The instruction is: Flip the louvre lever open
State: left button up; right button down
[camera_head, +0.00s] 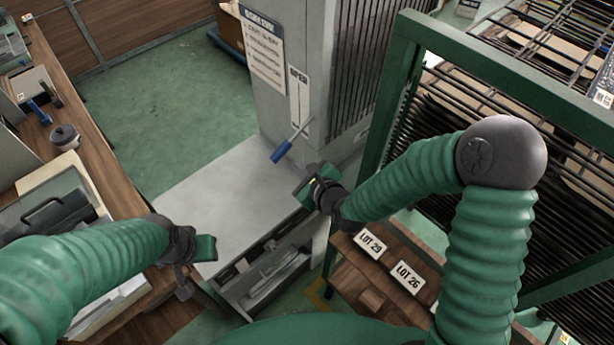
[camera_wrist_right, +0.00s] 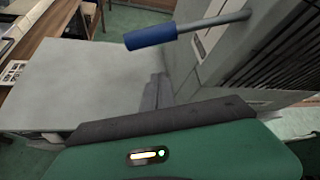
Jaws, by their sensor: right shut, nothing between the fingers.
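The louvre lever (camera_head: 292,140) is a thin metal rod with a blue grip, sticking out from the grey cabinet below a small label plate. Its blue grip points down and to the left in the head view. In the right wrist view the lever's blue grip (camera_wrist_right: 150,36) shows at the top, beyond the gripper and apart from it. My right gripper (camera_head: 309,190) is shut and empty, just below and right of the blue grip in the head view. My left gripper (camera_head: 198,262) is at the lower left, far from the lever; its finger opening is unclear.
The grey cabinet (camera_head: 290,70) has dark vertical louvre slats (camera_head: 358,60) and a posted sign (camera_head: 262,50). A pale grey worktop (camera_head: 215,185) lies in front, bare on top. A wooden bench (camera_head: 75,125) runs along the left.

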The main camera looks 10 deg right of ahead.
aim_at(292, 140)
jog(key=shift+w+a+r+p, duration=0.4)
jog(key=shift+a+r+p, duration=0.15)
jog(key=shift+r, duration=0.1)
jog(key=shift+w+a+r+p, duration=0.35)
jog(key=shift+a+r+p, duration=0.15)
jog(key=shift+a+r, duration=0.1)
jog(key=shift+w, duration=0.15)
